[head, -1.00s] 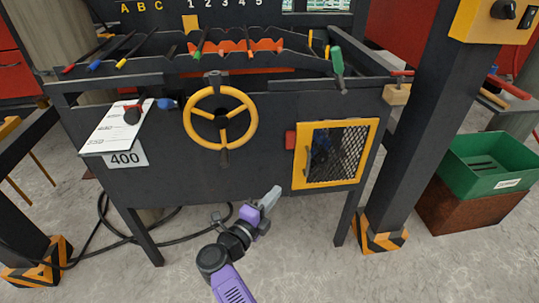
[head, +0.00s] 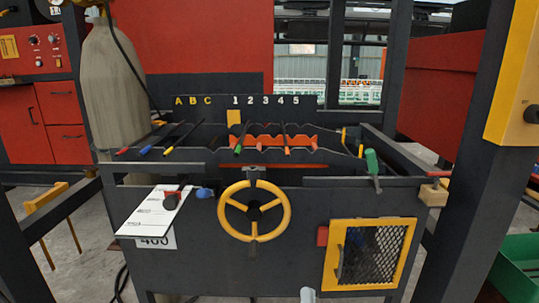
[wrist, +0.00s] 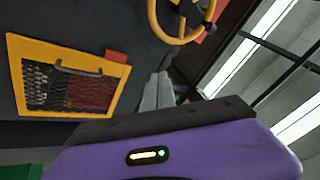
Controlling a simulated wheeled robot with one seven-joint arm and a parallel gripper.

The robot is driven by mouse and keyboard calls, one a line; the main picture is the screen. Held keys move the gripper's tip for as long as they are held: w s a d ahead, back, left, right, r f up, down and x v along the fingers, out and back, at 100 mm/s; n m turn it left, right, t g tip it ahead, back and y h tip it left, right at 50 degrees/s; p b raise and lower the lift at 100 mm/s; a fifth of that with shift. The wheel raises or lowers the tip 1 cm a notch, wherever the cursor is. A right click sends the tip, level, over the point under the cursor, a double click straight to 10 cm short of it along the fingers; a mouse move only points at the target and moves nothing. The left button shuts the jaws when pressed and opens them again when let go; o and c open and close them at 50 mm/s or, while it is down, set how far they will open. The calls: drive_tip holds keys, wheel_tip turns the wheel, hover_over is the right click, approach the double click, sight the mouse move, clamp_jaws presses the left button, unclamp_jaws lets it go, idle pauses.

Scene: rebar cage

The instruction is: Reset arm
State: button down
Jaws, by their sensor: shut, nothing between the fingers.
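My gripper (wrist: 158,92) shows in the wrist view as two grey fingers pressed together, with nothing between them, beyond my purple wrist housing. In the head view only the tip of my gripper (head: 307,295) shows at the bottom edge, in front of the dark bench. The rest of the arm is out of that view. The gripper appears apart from the bench front, the yellow handwheel (head: 230,204) and the yellow-framed mesh door (head: 411,258).
A white sheet (head: 150,216) lies front left. Dark posts stand on both sides; a green bin (head: 515,272) is lower right.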

drive_tip(key=s+d+f+n+g, duration=0.1)
drive_tip(key=s+d+n+g, duration=0.25)
drive_tip(key=s, duration=1.05)
drive_tip(key=s+d+f+n+g+y, duration=0.15)
drive_tip(key=s+d+n, duration=0.25)
drive_tip(key=s, duration=0.9)
drive_tip(key=s+d+f+n+g, duration=0.1)
drive_tip(key=s+d+n+g, duration=0.25)
drive_tip(key=s, duration=1.05)
wheel_tip(320, 180, up, 19)
drive_tip(key=p, duration=1.9)
drive_tip(key=shift+w+d+r, duration=0.2)
drive_tip(key=shift+d, duration=0.25)
